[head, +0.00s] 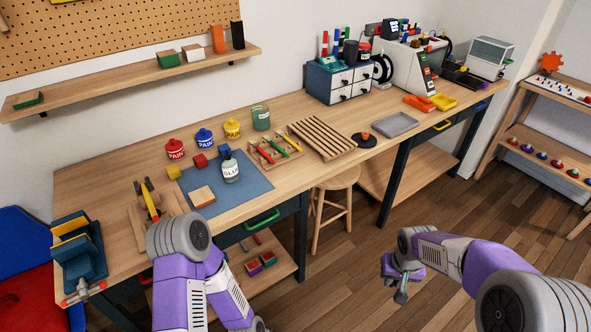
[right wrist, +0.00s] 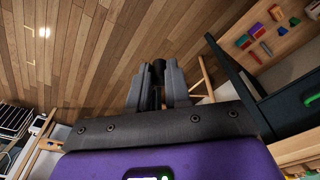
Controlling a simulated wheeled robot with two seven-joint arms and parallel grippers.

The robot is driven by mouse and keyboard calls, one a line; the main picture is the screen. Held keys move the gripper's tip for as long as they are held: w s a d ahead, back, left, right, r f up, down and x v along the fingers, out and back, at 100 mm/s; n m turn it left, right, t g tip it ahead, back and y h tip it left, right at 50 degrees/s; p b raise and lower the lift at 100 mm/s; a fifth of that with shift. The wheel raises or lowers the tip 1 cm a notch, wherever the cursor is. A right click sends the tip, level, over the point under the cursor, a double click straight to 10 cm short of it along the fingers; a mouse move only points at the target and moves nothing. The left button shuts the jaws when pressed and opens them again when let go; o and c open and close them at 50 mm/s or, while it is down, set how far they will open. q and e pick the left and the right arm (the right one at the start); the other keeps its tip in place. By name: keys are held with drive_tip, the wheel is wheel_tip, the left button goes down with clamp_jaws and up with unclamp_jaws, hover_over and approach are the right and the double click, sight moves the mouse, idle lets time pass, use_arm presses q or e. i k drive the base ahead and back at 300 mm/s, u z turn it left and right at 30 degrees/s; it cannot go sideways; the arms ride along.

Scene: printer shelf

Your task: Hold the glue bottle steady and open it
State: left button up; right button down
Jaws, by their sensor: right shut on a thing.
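The glue bottle (head: 231,171), pale with a GLUE label, stands upright on the blue-grey mat (head: 256,185) on the workbench. Whether its cap is closed is too small to tell. No gripper touches it. My right gripper (head: 402,291) is low over the floor at the right, well away from the bottle. In the right wrist view its two grey fingers (right wrist: 158,82) are close together on a dark thing (right wrist: 158,68) that I cannot identify. My left arm is at the front of the bench; its gripper is not in view.
Paint cans (head: 204,138) and a green jar (head: 261,118) stand behind. A pen tray (head: 274,152) is to the right. A stool (head: 337,178) stands under the bench edge.

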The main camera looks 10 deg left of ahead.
sight(230, 168)
drive_tip(key=z, duration=0.55)
drive_tip(key=i, duration=0.6)
drive_tip(key=u, duration=2.5)
